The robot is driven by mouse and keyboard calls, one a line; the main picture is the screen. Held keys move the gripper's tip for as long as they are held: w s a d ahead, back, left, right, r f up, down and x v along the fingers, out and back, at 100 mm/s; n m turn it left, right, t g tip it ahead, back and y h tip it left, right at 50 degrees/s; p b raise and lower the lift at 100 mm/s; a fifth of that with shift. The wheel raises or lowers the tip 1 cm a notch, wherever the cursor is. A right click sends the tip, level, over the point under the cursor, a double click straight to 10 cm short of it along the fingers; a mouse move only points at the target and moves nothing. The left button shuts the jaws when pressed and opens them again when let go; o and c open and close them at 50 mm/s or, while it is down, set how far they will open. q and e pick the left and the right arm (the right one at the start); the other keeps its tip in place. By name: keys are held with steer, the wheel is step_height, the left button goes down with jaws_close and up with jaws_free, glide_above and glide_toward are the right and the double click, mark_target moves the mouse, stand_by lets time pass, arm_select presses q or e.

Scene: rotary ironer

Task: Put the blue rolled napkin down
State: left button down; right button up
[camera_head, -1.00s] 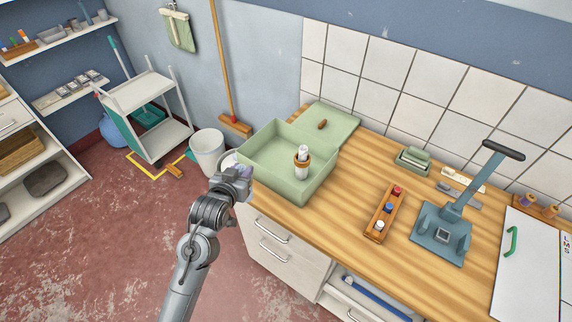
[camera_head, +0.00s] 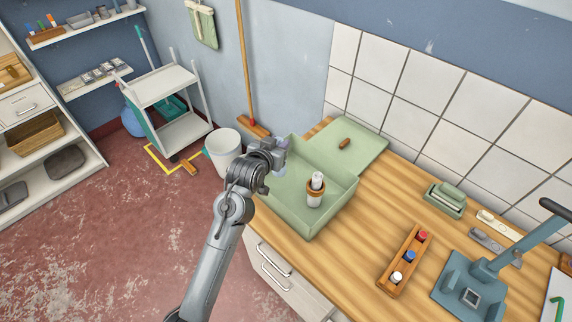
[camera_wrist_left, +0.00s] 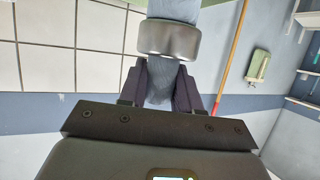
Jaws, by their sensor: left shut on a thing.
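My left gripper (camera_head: 284,152) is over the far left part of the open green box (camera_head: 338,210) on the counter. In the left wrist view the gripper (camera_wrist_left: 161,92) is shut on the end of the blue rolled napkin (camera_wrist_left: 172,9), which has a silver ring (camera_wrist_left: 168,40) around it. In the head view the napkin is mostly hidden by my gripper, and I cannot tell whether it touches the box. A white rolled napkin (camera_head: 317,181) in a wooden ring (camera_head: 315,190) stands upright inside the box. My right gripper is not in view.
A green lid (camera_head: 365,148) with a brown handle lies behind the box. A wooden rack (camera_head: 403,261) with small coloured bottles and a blue-grey press (camera_head: 470,285) stand to the right. A white bin (camera_head: 224,148) stands on the floor left of the box. Wood counter between is clear.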

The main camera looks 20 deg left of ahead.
arm_select(q)
step_height(320, 180, down, 2)
steer(key=shift+s+f, duration=0.1)
steer(key=shift+f, duration=0.05)
steer(key=shift+f+p, duration=0.45)
steer(key=shift+f, duration=1.7)
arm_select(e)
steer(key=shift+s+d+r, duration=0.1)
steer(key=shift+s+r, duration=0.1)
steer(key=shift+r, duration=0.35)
arm_select(q)
steer(key=shift+f, duration=0.2)
steer(key=c, duration=0.8)
jaws_free()
steer(key=shift+s+r, duration=0.1)
steer(key=shift+r, duration=0.1)
